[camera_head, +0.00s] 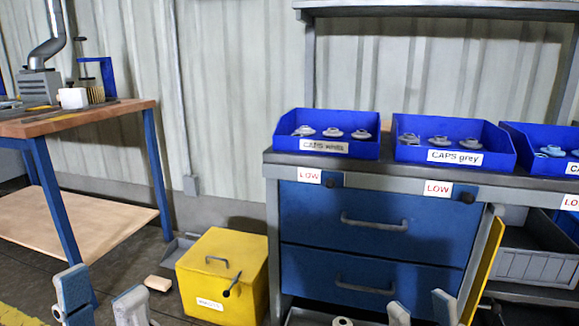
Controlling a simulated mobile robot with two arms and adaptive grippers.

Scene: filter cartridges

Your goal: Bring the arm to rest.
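My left gripper (101,290) shows at the bottom left, with its two fingers apart and nothing visible between them. My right gripper (420,303) shows at the bottom, in front of the blue drawers, with only its fingertips in frame. Its fingers are also apart, with nothing visible between them. Neither gripper appears to hold anything. The rest of both arms is out of frame.
A workbench with blue drawers (370,262) carries blue bins of caps, labelled white (362,149) and grey (491,157). A yellow box (207,268) stands on the floor. A wooden table (81,119) stands at left. Floor between table and box is partly clear.

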